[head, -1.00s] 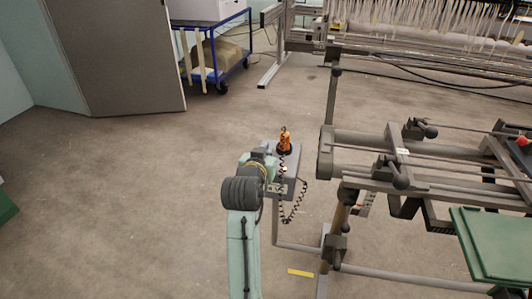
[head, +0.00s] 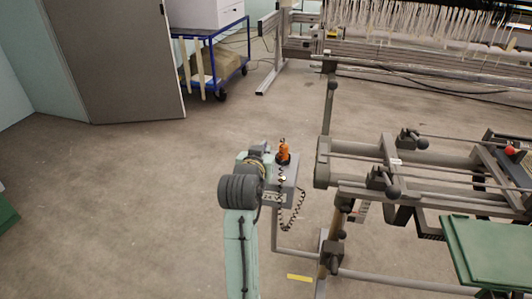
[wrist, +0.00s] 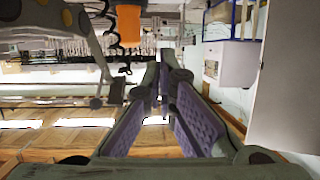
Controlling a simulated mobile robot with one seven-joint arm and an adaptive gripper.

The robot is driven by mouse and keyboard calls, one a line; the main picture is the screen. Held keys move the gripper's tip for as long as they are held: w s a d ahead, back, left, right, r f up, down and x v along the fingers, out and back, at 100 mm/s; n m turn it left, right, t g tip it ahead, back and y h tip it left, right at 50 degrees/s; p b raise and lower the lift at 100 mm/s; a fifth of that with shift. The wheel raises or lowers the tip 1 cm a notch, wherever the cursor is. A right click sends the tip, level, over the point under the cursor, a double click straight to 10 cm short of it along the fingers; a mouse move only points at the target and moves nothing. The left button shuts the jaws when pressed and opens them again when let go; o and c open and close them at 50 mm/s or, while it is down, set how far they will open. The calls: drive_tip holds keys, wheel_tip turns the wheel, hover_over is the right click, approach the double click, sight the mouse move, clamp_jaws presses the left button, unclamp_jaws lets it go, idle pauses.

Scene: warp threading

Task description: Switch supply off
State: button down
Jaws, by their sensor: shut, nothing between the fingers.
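A grey box (head: 289,188) stands beside the left end of the metal frame, with an orange piece (head: 284,152) on its top and a black coiled cord (head: 296,218) hanging from it. I take it for the supply; no switch or marking can be made out. An orange part (wrist: 129,27) also shows at the top of the wrist view, left of my fingers. My gripper (wrist: 164,78) is shut and empty, its purple-padded fingers pointing up the picture. In the head view, my wrist hides the gripper, close to the left of the box; contact cannot be told.
The grey metal frame (head: 355,150) with black knobs reaches to the right of the box. A green panel (head: 488,248) lies at the lower right. A blue trolley (head: 212,62) stands at the back beside an open door panel (head: 118,60).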

drive_tip(key=v, duration=0.6)
drive_tip(key=shift+s+b, duration=0.15)
drive_tip(key=shift+b, duration=0.3)
